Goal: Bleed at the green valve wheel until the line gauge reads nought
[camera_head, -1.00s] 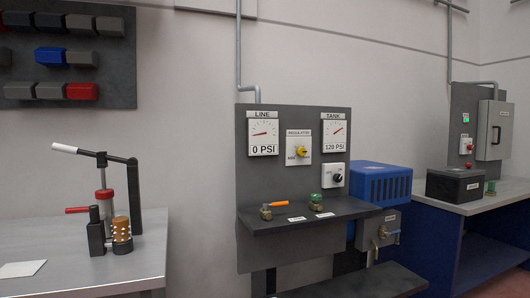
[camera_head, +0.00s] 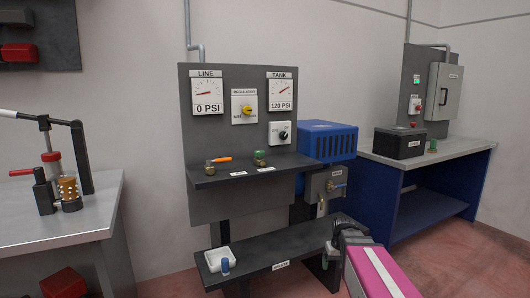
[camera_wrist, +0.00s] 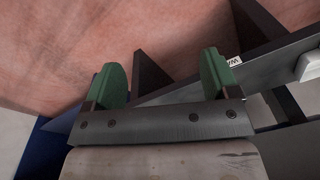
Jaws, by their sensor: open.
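The green valve wheel (camera_head: 261,154) sits on the shelf of the grey panel (camera_head: 228,150), right of a valve with an orange lever (camera_head: 221,159). The LINE gauge (camera_head: 208,92) reads 0 PSI. The TANK gauge (camera_head: 281,92) beside it reads 120 PSI. My gripper (camera_wrist: 163,78) is open and empty in the wrist view, its two green fingers apart. No valve shows between them. In the head view, part of my pink and white arm is at lower right, well below and right of the green wheel.
A yellow regulator knob (camera_head: 247,109) and a black switch (camera_head: 282,135) are on the panel. A low dark bench (camera_head: 290,250) holds a white tray (camera_head: 221,257). A blue compressor (camera_head: 328,140) stands right of the panel. Work tables flank both sides.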

